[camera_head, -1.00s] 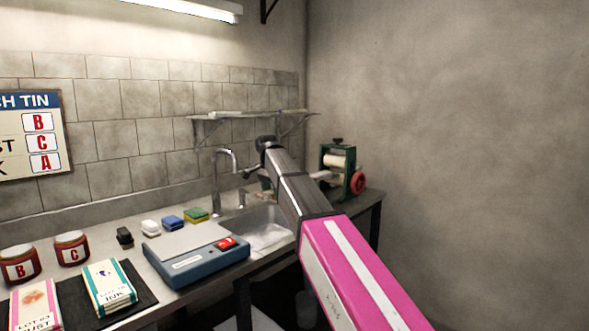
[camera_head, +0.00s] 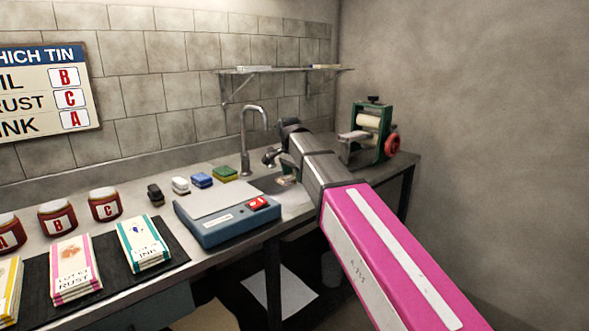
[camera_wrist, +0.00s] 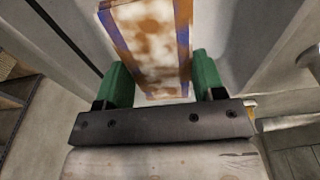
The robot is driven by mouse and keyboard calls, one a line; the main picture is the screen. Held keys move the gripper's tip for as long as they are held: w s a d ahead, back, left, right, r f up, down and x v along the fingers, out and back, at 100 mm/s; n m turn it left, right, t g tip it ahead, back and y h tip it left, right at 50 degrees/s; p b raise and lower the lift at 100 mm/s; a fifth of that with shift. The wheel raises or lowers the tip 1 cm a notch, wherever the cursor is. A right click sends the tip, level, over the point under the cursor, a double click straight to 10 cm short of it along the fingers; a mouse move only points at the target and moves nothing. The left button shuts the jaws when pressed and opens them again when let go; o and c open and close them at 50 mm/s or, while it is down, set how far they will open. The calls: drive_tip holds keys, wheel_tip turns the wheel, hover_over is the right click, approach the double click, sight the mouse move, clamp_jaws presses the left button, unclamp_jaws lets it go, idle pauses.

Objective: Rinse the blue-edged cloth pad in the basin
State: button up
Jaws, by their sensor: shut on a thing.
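The cloth pad (camera_wrist: 150,45) has blue edges and a white face with large brown stains. In the wrist view it sits between the two green fingers of my gripper (camera_wrist: 163,72), which is shut on it. In the head view my gripper (camera_head: 289,172) is small and low over the basin (camera_head: 296,197) at the bench's right part, partly covered by my arm. I cannot tell whether the pad touches the basin. The tap (camera_head: 247,140) stands behind and to the left of the basin.
Several small blocks and sponges (camera_head: 202,179) line the back. A green roller machine (camera_head: 370,135) stands right. Labelled tins (camera_head: 105,204) and cloth packs (camera_head: 145,243) fill the left. A shelf (camera_head: 285,71) hangs above.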

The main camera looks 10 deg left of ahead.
sight(294, 176)
drive_tip(key=shift+f, duration=5.05)
drive_tip(key=shift+r, duration=6.3)
drive_tip(key=shift+r, duration=0.1)
drive_tip(key=shift+r, duration=1.95)
